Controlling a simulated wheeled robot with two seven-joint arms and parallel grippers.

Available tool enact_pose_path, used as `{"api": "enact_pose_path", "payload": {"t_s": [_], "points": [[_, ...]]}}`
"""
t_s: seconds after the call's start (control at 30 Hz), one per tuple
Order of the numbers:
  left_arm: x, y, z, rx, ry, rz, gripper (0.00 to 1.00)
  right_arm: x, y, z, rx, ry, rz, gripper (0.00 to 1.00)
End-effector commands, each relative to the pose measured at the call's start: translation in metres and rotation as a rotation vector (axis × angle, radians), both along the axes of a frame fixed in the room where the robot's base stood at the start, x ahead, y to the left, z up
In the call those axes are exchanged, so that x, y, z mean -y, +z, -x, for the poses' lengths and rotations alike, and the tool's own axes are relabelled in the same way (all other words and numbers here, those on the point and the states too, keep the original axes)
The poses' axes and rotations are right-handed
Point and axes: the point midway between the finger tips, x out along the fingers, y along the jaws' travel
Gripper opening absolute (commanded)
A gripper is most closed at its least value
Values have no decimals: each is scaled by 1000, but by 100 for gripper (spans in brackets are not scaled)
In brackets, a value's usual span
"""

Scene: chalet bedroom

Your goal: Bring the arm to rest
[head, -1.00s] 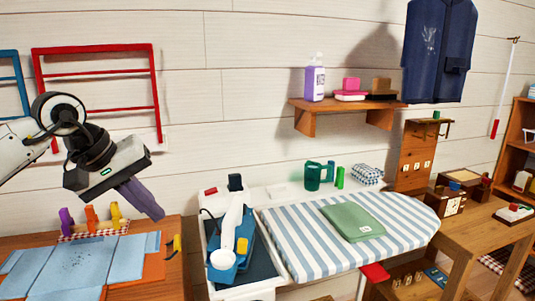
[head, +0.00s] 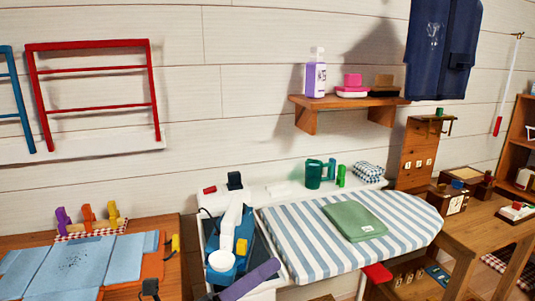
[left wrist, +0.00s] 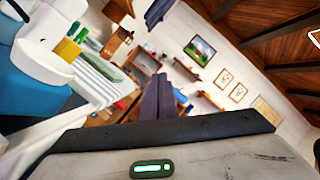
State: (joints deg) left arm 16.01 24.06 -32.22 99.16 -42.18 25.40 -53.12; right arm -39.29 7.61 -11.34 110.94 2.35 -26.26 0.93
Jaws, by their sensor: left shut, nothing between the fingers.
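My left gripper (head: 274,264) shows at the bottom of the head view. Only its purple-grey fingers are clear, pressed together and empty, in front of the lower part of the iron station. Most of my left arm is out of the picture. In the left wrist view the shut fingers (left wrist: 158,82) point into the room, with nothing between them. My right gripper is in neither view.
A blue and white iron (head: 230,245) stands beside the striped ironing board (head: 300,245), which bears a folded green cloth (head: 354,221). A table at left holds a light blue garment (head: 75,262). A wall shelf (head: 350,103) holds a purple bottle (head: 316,78).

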Motion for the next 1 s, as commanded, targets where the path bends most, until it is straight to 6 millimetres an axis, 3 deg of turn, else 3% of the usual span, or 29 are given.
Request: {"api": "enact_pose_path", "payload": {"t_s": [0.03,0.17,0.27,0.4,0.5,0.6,0.7,0.8,1.0], "points": [[-12,-22,-1,-191,51,130,0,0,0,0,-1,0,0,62],[-55,-92,2,-683,203,482,0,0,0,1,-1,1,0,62],[-88,-158,22,-1032,333,750,0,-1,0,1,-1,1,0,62],[-123,-245,75,-1422,521,1083,0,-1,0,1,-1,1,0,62],[-139,-294,122,-1636,655,1291,0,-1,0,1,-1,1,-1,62],[-148,-329,165,-1787,770,1458,0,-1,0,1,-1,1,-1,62],[-153,-349,197,-1880,855,1574,0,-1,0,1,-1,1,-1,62],[-155,-359,215,-1927,900,1637,0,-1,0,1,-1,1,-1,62],[-156,-362,220,-1941,914,1657,0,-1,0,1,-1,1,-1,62]]}}
